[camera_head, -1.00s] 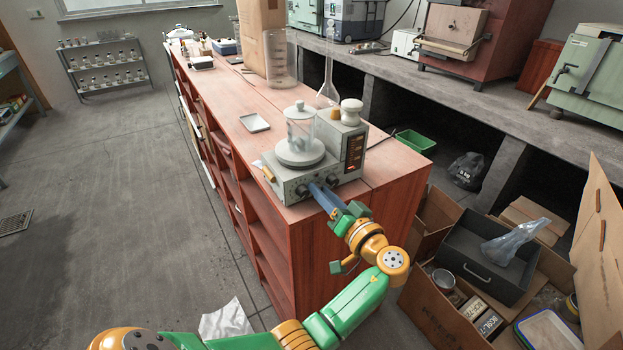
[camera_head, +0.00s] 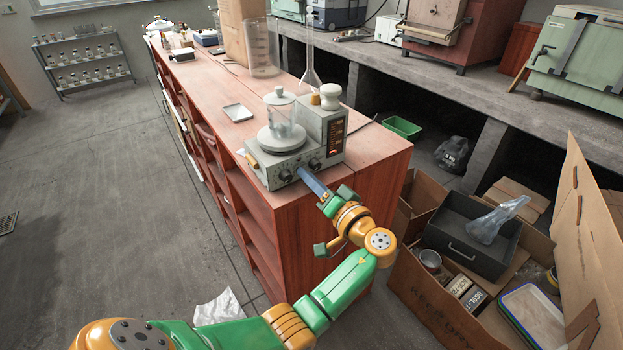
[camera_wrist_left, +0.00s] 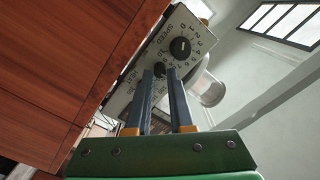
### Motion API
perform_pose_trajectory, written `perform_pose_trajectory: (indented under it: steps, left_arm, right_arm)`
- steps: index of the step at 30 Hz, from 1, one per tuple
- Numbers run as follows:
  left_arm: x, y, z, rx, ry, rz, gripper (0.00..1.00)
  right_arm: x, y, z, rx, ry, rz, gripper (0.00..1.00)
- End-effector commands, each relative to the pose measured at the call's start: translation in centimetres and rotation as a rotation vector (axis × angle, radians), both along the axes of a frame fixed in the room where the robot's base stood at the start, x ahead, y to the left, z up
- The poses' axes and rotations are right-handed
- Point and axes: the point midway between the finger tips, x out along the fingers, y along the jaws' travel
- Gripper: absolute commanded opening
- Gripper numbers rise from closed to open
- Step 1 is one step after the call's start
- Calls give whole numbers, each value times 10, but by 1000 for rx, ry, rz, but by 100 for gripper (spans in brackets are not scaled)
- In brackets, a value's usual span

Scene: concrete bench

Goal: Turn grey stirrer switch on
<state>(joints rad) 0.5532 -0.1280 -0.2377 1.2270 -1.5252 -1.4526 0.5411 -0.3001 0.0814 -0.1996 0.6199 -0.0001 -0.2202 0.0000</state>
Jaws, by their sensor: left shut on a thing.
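The grey stirrer (camera_head: 262,170) stands on the near end of the red-brown wooden bench, with a glass vessel (camera_head: 280,118) on its round plate. Its front panel carries dark knobs. In the left wrist view the panel (camera_wrist_left: 197,30) shows the labels SPEED and HEAT, and a round black SPEED knob (camera_wrist_left: 180,47). My left gripper (camera_head: 303,173) reaches the panel between the two knobs seen from the head. In the left wrist view its fingertips (camera_wrist_left: 161,74) are closed on a small dark switch or knob (camera_wrist_left: 159,67), partly hidden by them. My right gripper is not in view.
An open cardboard box (camera_head: 425,285) with a dark drawer is on the floor at right.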

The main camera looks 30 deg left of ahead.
Motion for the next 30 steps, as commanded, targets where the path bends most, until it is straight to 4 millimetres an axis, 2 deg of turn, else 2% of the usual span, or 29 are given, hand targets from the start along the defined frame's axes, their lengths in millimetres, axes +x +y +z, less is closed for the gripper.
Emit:
perform_pose_trajectory:
  steps: [15, 30]
  left_arm:
    - [0, 1, 1, 144, 344, 6, 0]
    - [0, 1, 1, 192, 456, 8, 0]
  right_arm:
    - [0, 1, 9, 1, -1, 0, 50]
    - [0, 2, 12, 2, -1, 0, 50]
